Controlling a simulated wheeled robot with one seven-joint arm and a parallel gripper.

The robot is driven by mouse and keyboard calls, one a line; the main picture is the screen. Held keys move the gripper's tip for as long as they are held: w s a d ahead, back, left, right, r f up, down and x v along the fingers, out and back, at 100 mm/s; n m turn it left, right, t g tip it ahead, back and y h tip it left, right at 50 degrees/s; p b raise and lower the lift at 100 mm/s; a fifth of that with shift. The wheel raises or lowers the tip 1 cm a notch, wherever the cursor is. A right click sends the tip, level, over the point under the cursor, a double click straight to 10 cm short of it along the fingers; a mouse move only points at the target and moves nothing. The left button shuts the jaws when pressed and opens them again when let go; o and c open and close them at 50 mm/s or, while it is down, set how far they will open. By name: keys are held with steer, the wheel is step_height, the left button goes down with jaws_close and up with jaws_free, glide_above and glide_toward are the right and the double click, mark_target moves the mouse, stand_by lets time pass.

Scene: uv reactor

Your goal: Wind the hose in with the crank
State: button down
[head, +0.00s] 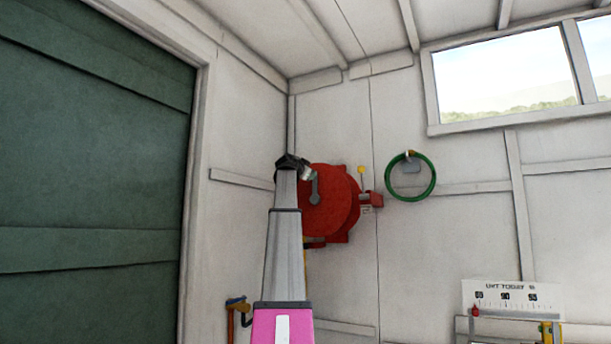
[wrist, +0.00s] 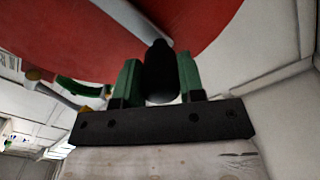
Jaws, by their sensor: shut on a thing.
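A red hose reel (head: 338,212) is mounted on the white wall near the corner; its red disc (wrist: 95,28) fills the top of the wrist view. A grey crank arm (head: 315,188) sits on the reel's face, and it also shows in the wrist view (wrist: 138,20). My gripper (head: 303,168) is at the upper left of the reel. In the wrist view its green fingers (wrist: 160,82) are shut on the black crank handle (wrist: 160,70), one on each side. I cannot make out the hose wound on the reel.
A lever with a yellow knob (head: 361,170) stands beside a red box (head: 376,200) right of the reel. A green hose coil (head: 432,178) hangs farther right. A gauge board (head: 512,297) is at lower right, a green door (head: 90,180) at left.

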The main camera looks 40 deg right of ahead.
steer(key=shift+s, duration=0.2)
steer(key=c, duration=0.7)
jaws_free()
steer(key=shift+d, duration=0.1)
steer(key=shift+c, duration=0.2)
steer(key=shift+s+a, duration=0.1)
steer(key=shift+a, duration=0.35)
steer(key=v, duration=1)
